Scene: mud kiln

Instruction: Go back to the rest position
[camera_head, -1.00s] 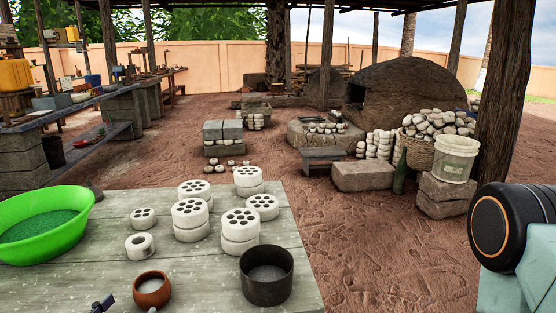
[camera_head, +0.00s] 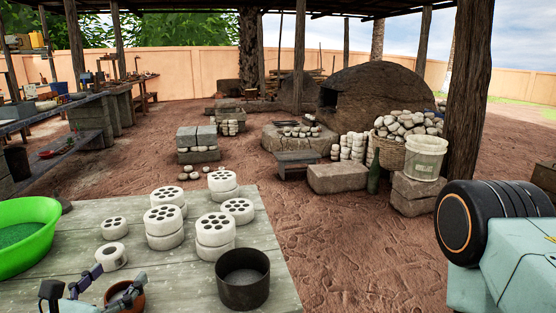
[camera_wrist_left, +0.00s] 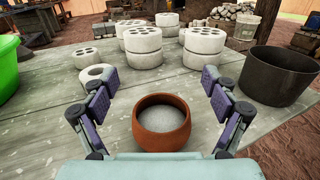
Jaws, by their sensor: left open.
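My left gripper (camera_head: 114,283) is at the bottom left of the head view, over the near part of the table. In the left wrist view its two fingers (camera_wrist_left: 160,82) are spread wide apart with nothing gripped. A brown clay bowl (camera_wrist_left: 161,128) with grey contents stands upright on the table, framed between the fingers in that view. The gripper partly covers this bowl (camera_head: 136,302) in the head view. Whether the fingers are level with the bowl or above it is unclear. My right gripper is out of view.
The grey wooden table (camera_head: 270,255) holds a black pot (camera_head: 243,290), a green basin (camera_head: 50,225) and several white perforated discs, some stacked (camera_head: 215,240). A small white ring (camera_head: 111,257) stands near my left gripper. Beyond are bare earth and a mud kiln (camera_head: 375,95).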

